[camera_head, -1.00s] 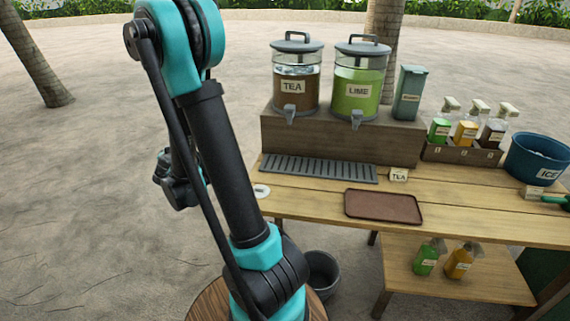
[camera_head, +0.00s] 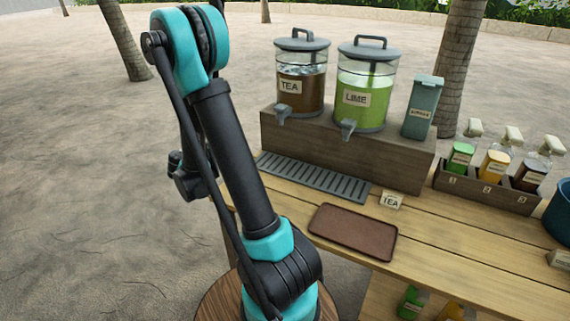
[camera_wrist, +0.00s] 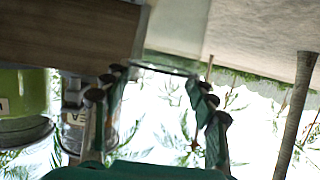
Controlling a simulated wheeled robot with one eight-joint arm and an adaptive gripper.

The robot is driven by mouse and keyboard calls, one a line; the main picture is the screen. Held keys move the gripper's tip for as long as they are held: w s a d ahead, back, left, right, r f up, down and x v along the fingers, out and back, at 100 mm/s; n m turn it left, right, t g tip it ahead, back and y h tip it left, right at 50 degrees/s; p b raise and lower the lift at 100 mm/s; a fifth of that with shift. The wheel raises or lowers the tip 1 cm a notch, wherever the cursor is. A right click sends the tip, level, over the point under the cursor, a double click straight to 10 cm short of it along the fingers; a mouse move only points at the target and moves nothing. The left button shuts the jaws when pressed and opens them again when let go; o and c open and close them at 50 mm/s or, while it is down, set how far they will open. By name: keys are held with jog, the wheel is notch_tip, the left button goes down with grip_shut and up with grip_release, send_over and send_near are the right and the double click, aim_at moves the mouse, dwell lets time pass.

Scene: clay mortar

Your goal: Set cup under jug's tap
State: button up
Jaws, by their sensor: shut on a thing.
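The tea jug (camera_head: 300,82) and the lime jug (camera_head: 362,92) stand side by side on a wooden riser (camera_head: 345,150), each with a grey tap at its front. The tea tap (camera_head: 283,112) overhangs the slatted drip tray (camera_head: 315,178). In the wrist view, which is upside down, my gripper (camera_wrist: 160,95) is shut on a clear glass cup (camera_wrist: 178,28). The lime jug (camera_wrist: 22,95) is at the left there, and a finger partly covers the tea jug (camera_wrist: 73,118). My gripper and the cup do not show in the head view.
A brown tray (camera_head: 352,233) and a TEA card (camera_head: 391,200) lie on the wooden counter (camera_head: 450,235). A grey-green canister (camera_head: 422,106) stands right of the jugs. A rack (camera_head: 485,188) of bottles is farther right. The drip tray's slats look clear.

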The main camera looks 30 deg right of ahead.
jog(key=s+d+r+m+g+h, duration=0.1)
jog(key=s+d+m+g+h, duration=0.2)
jog(key=s+d+m+g, duration=0.3)
jog(key=s+r+x, duration=0.1)
jog(key=x, duration=1.5)
jog(key=shift+d+r+g, duration=0.15)
jog(key=shift+d+g, duration=0.25)
jog(key=shift+d, duration=0.2)
jog(key=shift+s, duration=0.1)
jog(key=o, duration=1.1)
